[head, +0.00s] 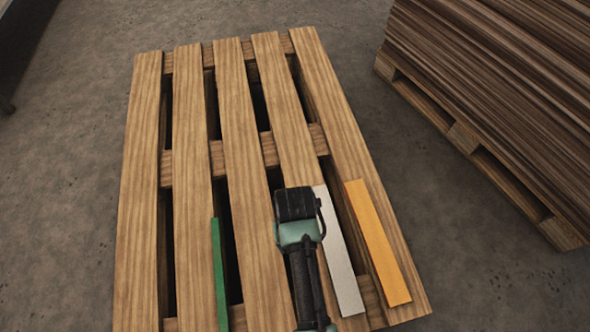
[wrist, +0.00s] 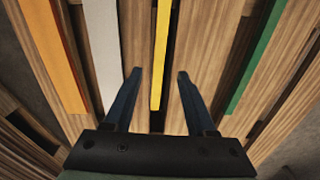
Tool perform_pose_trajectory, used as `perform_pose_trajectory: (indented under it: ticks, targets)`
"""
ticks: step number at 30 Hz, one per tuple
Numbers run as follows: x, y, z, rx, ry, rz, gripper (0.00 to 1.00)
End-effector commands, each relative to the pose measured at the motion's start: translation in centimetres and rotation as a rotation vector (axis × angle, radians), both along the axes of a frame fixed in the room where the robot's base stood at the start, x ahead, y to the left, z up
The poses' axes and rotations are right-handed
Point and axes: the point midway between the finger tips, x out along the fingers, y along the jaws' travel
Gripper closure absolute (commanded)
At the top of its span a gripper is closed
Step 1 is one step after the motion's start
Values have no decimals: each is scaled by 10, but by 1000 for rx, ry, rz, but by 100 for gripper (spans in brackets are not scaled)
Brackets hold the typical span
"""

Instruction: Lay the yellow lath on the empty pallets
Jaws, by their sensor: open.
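The yellow lath (wrist: 161,50) lies on the wooden pallet (head: 143,200), seen in the wrist view over a slat and a dark gap. My gripper (wrist: 158,75) is open. In the wrist view its two fingers show on either side of the yellow lath's near end, with space on both sides. I cannot tell how high the fingers are above it. In the head view my gripper (head: 296,207) is over the pallet's near half, and the yellow lath is hidden beneath it.
A green lath (head: 218,270) lies left of my gripper in the head view; a white lath (head: 340,255) and an orange lath (head: 377,243) lie to its right. A pallet stacked with dark boards (head: 500,75) stands at right. The pallet's far half is clear.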

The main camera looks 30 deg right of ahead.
Motion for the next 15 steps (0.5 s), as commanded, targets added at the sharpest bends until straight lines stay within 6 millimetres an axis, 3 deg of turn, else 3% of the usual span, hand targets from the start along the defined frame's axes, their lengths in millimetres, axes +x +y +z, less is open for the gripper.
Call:
perform_pose_trajectory:
  ticks: [3,12,15]
  targets:
    - [0,0,11,0,1,0,44]
    - [1,0,13,-1,-4,0,44]
    - [19,-4,26,-24,-66,10,44]
